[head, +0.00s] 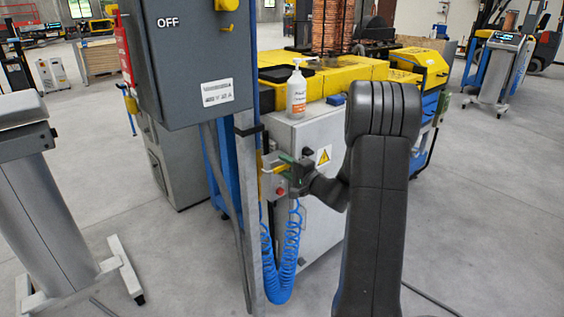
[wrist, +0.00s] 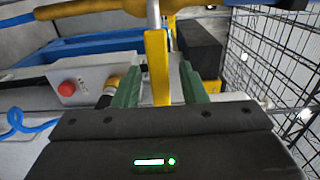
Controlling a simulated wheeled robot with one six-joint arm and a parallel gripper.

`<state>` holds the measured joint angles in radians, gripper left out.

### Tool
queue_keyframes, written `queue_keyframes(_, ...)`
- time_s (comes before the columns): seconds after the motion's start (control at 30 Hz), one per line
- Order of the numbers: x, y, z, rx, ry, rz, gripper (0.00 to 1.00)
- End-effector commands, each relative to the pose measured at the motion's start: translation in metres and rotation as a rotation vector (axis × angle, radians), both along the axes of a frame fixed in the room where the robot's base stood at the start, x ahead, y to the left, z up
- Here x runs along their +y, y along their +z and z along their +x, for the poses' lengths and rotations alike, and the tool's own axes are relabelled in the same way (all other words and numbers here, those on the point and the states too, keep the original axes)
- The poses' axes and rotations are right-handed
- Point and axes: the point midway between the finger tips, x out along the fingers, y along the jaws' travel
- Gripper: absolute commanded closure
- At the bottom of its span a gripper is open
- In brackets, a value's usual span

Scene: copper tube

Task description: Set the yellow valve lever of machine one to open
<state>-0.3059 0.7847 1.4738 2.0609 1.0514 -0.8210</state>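The yellow valve lever (wrist: 157,62) stands between the two green fingers of my gripper (wrist: 160,72) in the wrist view. A narrow gap shows on each side of the lever, so the gripper looks open around it. In the head view my gripper (head: 287,172) is at the small grey valve box with a red button (head: 280,191), beside the machine's grey cabinet (head: 320,135). The lever is small there and partly hidden by the fingers. The red button (wrist: 67,89) also shows in the wrist view, left of the fingers. I cannot tell the valve's setting.
A grey box marked OFF (head: 190,60) hangs on a post left of my gripper. Blue coiled hoses (head: 280,270) hang below the valve. A white bottle (head: 297,92) stands on the cabinet. A wire mesh (wrist: 270,70) is close on the right in the wrist view.

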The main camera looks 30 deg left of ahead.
Motion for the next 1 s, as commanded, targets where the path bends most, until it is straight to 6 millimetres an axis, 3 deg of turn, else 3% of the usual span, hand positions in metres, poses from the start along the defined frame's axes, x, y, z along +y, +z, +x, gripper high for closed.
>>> queue_keyframes(0.2,0.016,0.0,0.006,0.0,0.001,-0.001,0.62)
queue_keyframes(0.47,0.017,-0.001,0.007,0.001,0.0,-0.001,0.62)
queue_keyframes(0.5,0.017,0.0,0.007,0.001,0.0,-0.001,0.64)
queue_keyframes(0.7,0.017,0.0,0.007,0.001,0.0,-0.001,1.0)
queue_keyframes(1.0,0.017,-0.001,0.007,-0.006,0.0,-0.004,1.0)
